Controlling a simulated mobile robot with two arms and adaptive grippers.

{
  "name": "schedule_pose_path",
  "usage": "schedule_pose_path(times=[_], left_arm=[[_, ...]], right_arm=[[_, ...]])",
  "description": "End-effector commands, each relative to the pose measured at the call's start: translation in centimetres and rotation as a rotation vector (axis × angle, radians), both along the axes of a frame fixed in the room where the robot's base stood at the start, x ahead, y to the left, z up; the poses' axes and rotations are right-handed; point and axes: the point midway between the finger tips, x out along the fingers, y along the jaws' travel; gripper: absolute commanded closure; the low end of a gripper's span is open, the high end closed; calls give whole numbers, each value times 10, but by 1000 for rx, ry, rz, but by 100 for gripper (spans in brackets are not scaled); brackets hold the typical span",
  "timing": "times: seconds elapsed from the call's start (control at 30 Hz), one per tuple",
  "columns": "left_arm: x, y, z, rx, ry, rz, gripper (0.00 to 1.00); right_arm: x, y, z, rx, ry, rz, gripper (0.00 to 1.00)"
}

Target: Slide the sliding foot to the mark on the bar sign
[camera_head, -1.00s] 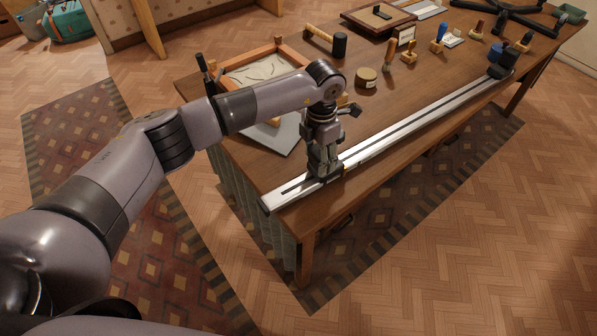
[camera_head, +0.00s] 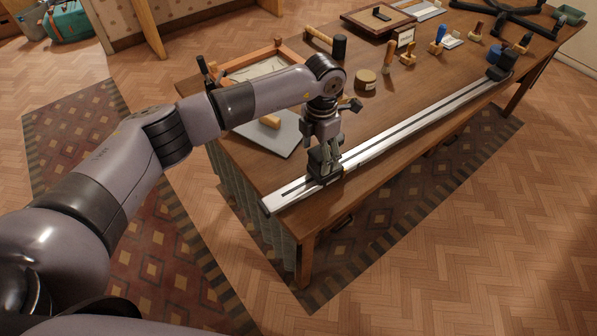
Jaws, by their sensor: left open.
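A long silver bar (camera_head: 400,127) with a dark slot lies along the front edge of the wooden table. The sliding foot, a black block (camera_head: 324,169), sits on the bar near its close left end. My left gripper (camera_head: 327,150) points down just above the foot. It is open, with its fingertips close to the top of the block; I cannot tell if they touch it. A small framed sign (camera_head: 405,37) stands at the back; its writing and any mark are too small to read. My right gripper is not in view.
A black end block (camera_head: 502,64) sits at the bar's far end. A mallet (camera_head: 339,46), a round tin (camera_head: 365,79) and several stamps stand behind the bar. A grey sheet (camera_head: 275,137) and a wooden frame lie left. The strip along the bar is clear.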

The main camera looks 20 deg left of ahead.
Motion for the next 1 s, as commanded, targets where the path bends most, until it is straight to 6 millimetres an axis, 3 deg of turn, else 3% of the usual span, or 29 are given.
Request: schedule_pose_path(times=[0.5, 1.0], left_arm=[[0, 0, 44, 1, -1, 0, 30], [0, 0, 46, 1, -1, 0, 30]], right_arm=[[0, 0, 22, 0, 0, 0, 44], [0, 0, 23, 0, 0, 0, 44]])
